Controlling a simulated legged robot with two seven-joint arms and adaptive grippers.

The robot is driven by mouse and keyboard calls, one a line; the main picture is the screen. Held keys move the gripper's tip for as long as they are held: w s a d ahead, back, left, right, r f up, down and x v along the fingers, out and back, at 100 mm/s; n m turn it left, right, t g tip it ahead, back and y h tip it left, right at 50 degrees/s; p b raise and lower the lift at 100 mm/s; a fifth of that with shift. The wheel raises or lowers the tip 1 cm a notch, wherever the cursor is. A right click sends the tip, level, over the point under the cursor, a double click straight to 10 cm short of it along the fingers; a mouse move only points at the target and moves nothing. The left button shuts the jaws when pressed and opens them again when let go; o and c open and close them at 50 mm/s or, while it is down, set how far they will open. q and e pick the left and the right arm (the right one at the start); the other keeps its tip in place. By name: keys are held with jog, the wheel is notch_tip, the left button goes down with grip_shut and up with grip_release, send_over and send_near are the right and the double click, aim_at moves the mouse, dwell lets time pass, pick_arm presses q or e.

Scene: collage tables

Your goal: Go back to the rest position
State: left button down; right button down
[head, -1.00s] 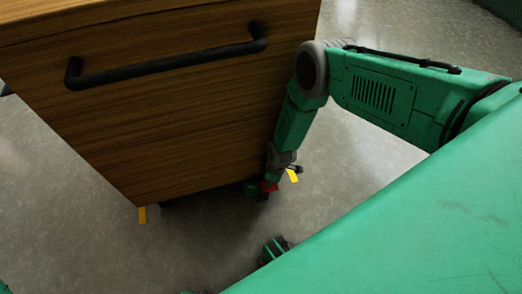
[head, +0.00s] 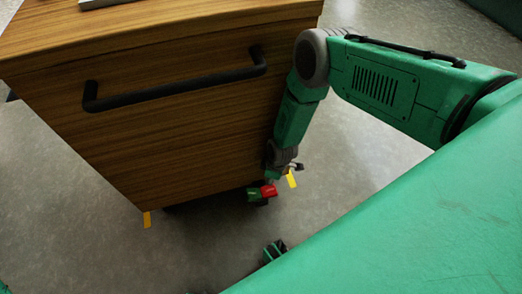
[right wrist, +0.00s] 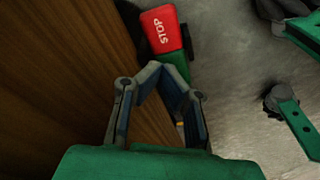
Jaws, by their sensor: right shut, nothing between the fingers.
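My right arm (head: 299,120) comes in from the right and bends down beside the right edge of a wooden cabinet (head: 185,140). Its gripper hangs low near the cabinet's bottom right corner and is small and partly hidden in the head view. In the right wrist view the right gripper (right wrist: 158,70) is shut, its fingertips together with nothing between them. The cabinet's wood face fills the left of that view, close beside the fingers. I cannot tell whether they touch it. My left gripper is not in view.
Grey floor (head: 365,170) lies open to the right.

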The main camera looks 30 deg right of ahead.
dwell(0.5)
jog(key=shift+s+r, duration=0.15)
jog(key=s+r+m+h, duration=0.1)
jog(key=s+r+m, duration=0.7)
jog(key=s+r, duration=1.35)
notch_tip(320, 180, up, 13)
jog(key=d+p, duration=0.1)
jog(key=p, duration=1.1)
jog(key=shift+s+f+m+g+p, duration=0.15)
jog(key=shift+s+m+g+p, duration=0.15)
jog(key=shift+s, duration=0.05)
